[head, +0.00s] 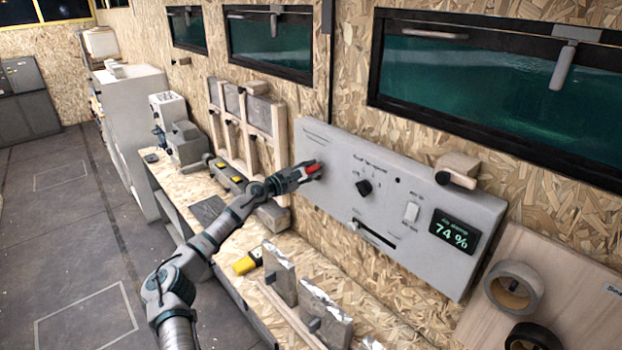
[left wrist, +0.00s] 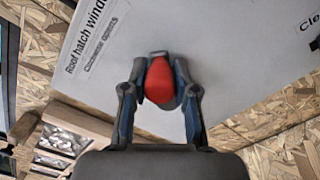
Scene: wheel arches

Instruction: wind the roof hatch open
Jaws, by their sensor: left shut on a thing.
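A grey control panel (head: 420,205) is mounted on the chipboard wall. The red knob (head: 314,169) of the roof hatch winder is at the panel's left part; it also shows in the left wrist view (left wrist: 160,84). My left gripper (head: 306,173) is shut on the red knob, with one finger on each side of it in the left wrist view (left wrist: 160,98). Beside it there, printed text (left wrist: 97,32) reads "Roof hatch wind…" and "Clockwise opens", partly cut off. The winder's arm and hub are mostly hidden. My right gripper is out of view.
The panel also carries a black rotary knob (head: 364,187), a slider slot (head: 374,233), a white rocker switch (head: 411,212) and a display (head: 455,232) reading 74 %. A workbench with blocks runs below. Tape rolls (head: 514,288) are at the right. Windows (head: 480,80) are above.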

